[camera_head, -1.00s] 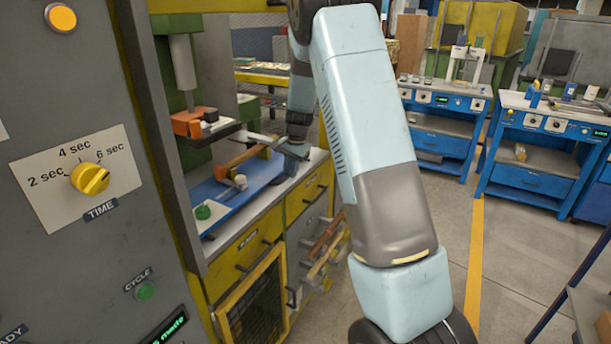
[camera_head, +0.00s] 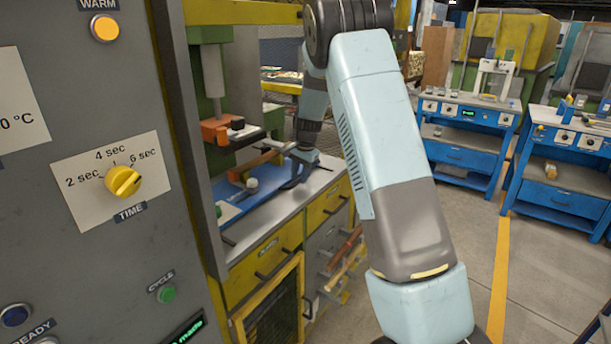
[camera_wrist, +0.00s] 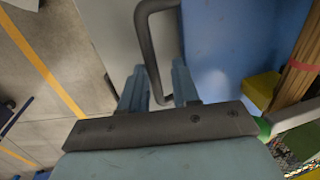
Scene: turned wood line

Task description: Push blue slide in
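The blue slide (camera_head: 268,181) lies on the light worktop under the press in the head view. A wooden piece (camera_head: 254,162) rests across it. My gripper (camera_head: 297,184) is low at the slide's right end, partly hidden by my wrist. In the wrist view, the flat blue surface (camera_wrist: 228,45) fills the upper right, with a dark loop handle (camera_wrist: 144,40) at its left side. My gripper's fingers (camera_wrist: 158,85) stand apart, one on each side of part of the handle. Whether they touch it is not clear.
A grey control panel (camera_head: 60,250) with a yellow dial stands close on the left. The press head (camera_head: 225,130) hangs above the slide's far-left part. Yellow drawers (camera_head: 265,250) with handles are below the worktop. Blue benches (camera_head: 460,145) stand at the right; the floor between is clear.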

